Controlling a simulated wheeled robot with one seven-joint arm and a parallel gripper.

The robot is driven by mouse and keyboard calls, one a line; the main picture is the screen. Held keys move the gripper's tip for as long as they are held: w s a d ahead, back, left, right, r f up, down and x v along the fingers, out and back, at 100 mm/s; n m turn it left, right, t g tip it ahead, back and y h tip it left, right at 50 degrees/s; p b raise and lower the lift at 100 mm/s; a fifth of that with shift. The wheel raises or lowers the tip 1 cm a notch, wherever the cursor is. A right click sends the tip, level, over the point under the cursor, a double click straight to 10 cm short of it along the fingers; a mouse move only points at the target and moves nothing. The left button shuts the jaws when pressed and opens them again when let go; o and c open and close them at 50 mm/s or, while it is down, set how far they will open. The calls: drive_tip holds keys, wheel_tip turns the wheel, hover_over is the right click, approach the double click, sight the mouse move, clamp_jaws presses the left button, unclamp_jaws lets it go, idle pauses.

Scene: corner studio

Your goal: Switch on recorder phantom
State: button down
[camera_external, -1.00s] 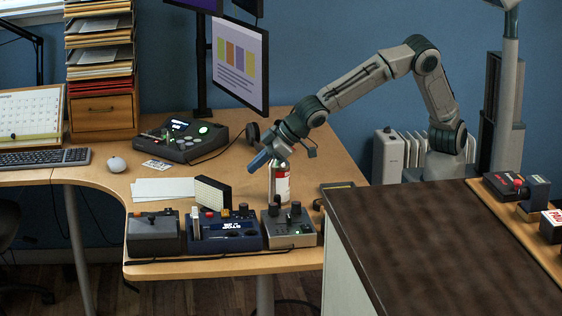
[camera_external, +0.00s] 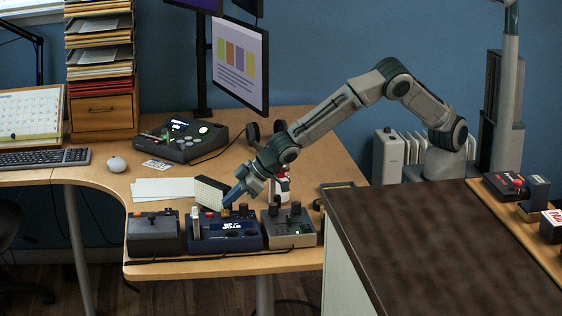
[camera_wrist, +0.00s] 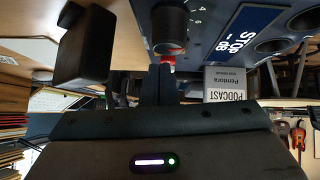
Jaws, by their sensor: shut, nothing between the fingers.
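The dark blue recorder (camera_external: 230,243) stands at the front of the wooden desk, between two other boxes. Its display is lit, and it also shows in the wrist view (camera_wrist: 225,20), with large text beginning "STOP". My gripper (camera_external: 229,203) is shut and empty, pointing down at the recorder's back part. In the wrist view its dark fingers (camera_wrist: 160,85) reach close to a small red part (camera_wrist: 168,59) beside a black knob (camera_wrist: 170,25). I cannot tell whether they touch it. No label marked phantom is legible, and the fingers hide part of the panel.
A grey box (camera_external: 153,236) stands left of the recorder and a beige box with knobs (camera_external: 288,231) right of it. A white-faced panel (camera_external: 209,191) stands close behind. A red-and-white can (camera_external: 283,186) is partly behind my gripper. A dark-topped counter (camera_external: 440,250) is at right.

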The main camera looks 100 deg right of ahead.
drive_tip(key=shift+d+f, duration=0.1)
drive_tip(key=shift+f, duration=0.4)
drive_tip(key=shift+d+f+b, duration=0.1)
drive_tip(key=shift+f+b, duration=0.2)
drive_tip(key=shift+b, duration=0.45)
drive_tip(key=shift+r, duration=0.15)
